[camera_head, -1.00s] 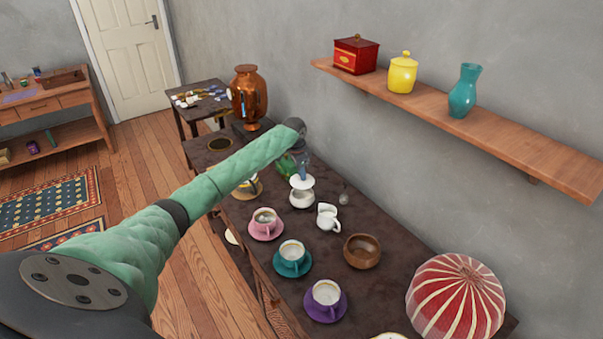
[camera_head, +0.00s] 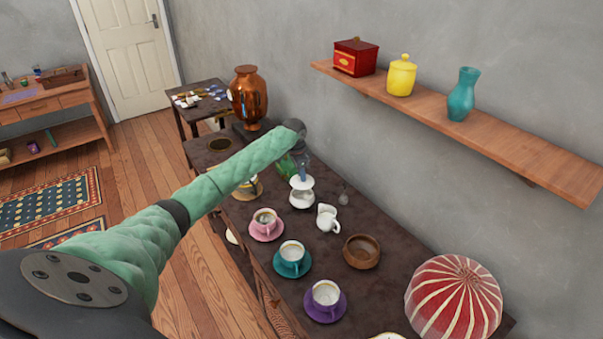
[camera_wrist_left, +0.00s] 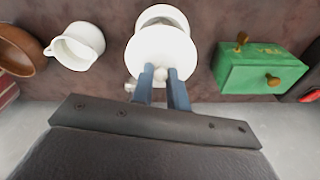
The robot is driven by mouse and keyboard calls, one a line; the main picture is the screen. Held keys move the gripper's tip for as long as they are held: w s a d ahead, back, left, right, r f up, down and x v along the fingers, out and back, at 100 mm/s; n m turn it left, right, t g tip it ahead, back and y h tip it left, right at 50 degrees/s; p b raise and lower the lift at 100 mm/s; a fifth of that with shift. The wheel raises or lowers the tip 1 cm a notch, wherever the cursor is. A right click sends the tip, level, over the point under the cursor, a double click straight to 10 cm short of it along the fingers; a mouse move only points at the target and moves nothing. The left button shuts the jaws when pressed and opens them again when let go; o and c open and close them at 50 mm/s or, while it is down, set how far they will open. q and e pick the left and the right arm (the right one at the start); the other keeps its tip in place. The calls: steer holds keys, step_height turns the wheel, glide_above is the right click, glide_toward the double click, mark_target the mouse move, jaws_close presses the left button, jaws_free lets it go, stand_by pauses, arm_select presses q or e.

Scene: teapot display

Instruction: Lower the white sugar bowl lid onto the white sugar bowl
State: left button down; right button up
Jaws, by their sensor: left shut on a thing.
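My left gripper (camera_head: 303,173) is shut on the knob of the white sugar bowl lid (camera_head: 301,183). The lid also shows in the left wrist view (camera_wrist_left: 160,50), with its knob between the two blue-grey fingers (camera_wrist_left: 161,76). The white sugar bowl (camera_head: 302,199) stands on the dark table just below the lid. In the left wrist view part of the bowl (camera_wrist_left: 163,13) shows beyond the lid's edge, so the two look offset there. I cannot tell whether the lid touches the bowl. My right gripper is not in view.
A white creamer (camera_head: 327,217) and a wooden bowl (camera_head: 361,252) stand nearby on the table. A green box with knobs (camera_wrist_left: 262,68) is on the bowl's other side. A pink cup (camera_head: 265,221) and teal cup (camera_head: 292,256) sit closer.

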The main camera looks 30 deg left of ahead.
mark_target(302, 185)
arm_select(q)
steer(key=shift+f, duration=0.1)
stand_by(0.6)
steer(key=shift+f, duration=1.4)
steer(key=shift+f, duration=0.15)
stand_by(0.6)
steer(key=shift+f, duration=0.9)
stand_by(0.4)
steer(key=shift+f+p, duration=0.35)
stand_by(0.5)
